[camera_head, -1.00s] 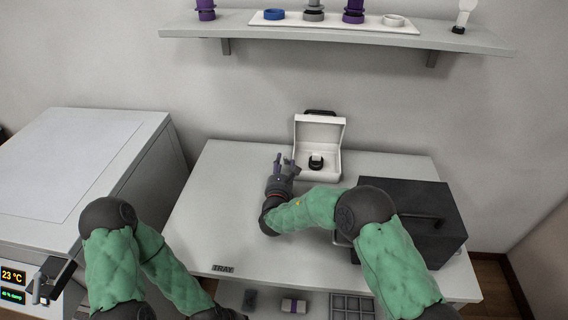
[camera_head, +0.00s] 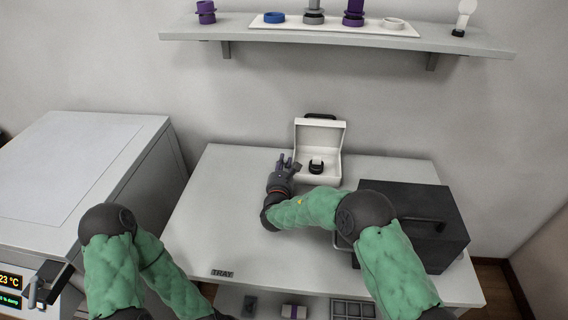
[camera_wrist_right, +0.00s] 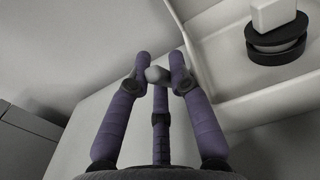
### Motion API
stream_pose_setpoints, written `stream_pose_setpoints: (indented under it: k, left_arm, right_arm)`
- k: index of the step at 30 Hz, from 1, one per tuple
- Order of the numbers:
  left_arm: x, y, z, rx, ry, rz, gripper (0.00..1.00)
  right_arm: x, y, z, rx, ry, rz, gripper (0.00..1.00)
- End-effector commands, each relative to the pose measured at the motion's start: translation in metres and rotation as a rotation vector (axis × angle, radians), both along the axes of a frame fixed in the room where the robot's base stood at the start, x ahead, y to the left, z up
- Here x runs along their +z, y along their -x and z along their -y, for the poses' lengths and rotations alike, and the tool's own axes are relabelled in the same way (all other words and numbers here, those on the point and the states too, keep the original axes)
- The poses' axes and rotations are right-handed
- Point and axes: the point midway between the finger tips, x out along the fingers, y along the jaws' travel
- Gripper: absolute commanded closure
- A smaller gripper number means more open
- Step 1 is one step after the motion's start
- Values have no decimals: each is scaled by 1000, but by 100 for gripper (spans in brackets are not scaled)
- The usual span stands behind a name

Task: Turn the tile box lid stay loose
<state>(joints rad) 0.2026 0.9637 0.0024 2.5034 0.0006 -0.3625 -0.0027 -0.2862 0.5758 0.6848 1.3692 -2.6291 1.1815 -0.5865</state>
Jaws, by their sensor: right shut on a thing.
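The white tile box (camera_head: 318,170) stands at the back of the table with its lid (camera_head: 320,134) raised. A dark ring-like piece with a white block (camera_head: 316,165) sits inside it, and also shows in the right wrist view (camera_wrist_right: 275,32). My right gripper (camera_head: 287,162) is at the box's left side. In the wrist view its purple fingers (camera_wrist_right: 160,75) close around a small grey rounded knob (camera_wrist_right: 157,74), which looks like the lid stay. Most of the stay is hidden by the fingers. My left gripper is out of view.
A shelf (camera_head: 340,38) with rings and spools hangs above. A white machine (camera_head: 75,185) stands at left. The table's left front is clear.

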Motion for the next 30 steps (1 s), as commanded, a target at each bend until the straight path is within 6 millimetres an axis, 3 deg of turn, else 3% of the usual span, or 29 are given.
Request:
stream_pose_setpoints:
  k: [8, 30]
  left_arm:
    - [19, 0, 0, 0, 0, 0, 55]
    - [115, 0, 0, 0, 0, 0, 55]
  right_arm:
    - [7, -3, 1, 0, -15, -77, 100]
    - [14, -20, 4, 0, -98, -492, 100]
